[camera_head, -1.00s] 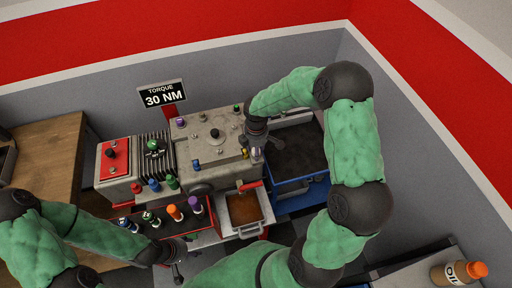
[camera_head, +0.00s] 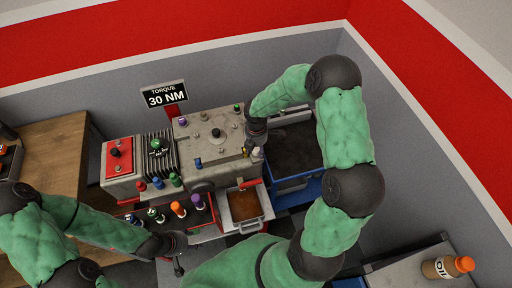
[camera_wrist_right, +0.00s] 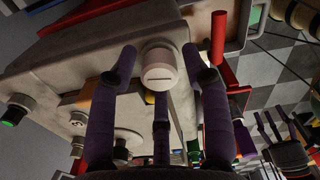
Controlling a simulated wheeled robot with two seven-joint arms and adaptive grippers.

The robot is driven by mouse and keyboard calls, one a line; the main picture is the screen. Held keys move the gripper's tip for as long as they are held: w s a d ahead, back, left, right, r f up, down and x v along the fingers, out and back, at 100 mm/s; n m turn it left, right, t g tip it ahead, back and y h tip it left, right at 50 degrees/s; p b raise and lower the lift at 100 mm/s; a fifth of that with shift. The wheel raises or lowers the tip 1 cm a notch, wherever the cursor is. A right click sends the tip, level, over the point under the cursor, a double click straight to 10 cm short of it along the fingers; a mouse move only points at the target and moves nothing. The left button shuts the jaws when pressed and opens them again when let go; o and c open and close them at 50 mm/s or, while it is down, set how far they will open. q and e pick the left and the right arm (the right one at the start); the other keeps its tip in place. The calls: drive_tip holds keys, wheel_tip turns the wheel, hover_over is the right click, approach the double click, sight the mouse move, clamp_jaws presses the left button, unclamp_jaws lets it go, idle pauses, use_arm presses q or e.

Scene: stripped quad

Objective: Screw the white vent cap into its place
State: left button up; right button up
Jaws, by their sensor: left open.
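The white vent cap (camera_wrist_right: 158,68) has a slot across its face and sits at the edge of the grey housing in the right wrist view. It also shows small and pale in the head view (camera_head: 257,152), at the housing's right end. My right gripper (camera_wrist_right: 158,75) is open, with its fingers on both sides of the cap and a third below. Small gaps show between the side fingers and the cap. Whether its thread is engaged is hidden. My left gripper (camera_head: 180,254) is open and empty, in front of the red tool tray (camera_head: 205,228).
The grey housing (camera_head: 225,165) carries several coloured caps. A brown-filled pan (camera_head: 245,207) with a red handle is in front of it. A blue bin (camera_head: 297,188) stands to the right. Several coloured-handled tools stand in the red tray. An oil bottle (camera_head: 440,268) is far right.

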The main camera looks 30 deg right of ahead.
sight(256, 149)
clamp_jaws()
drive_tip(key=shift+o, duration=1.5)
unclamp_jaws()
wheel_tip(256, 149, up, 12)
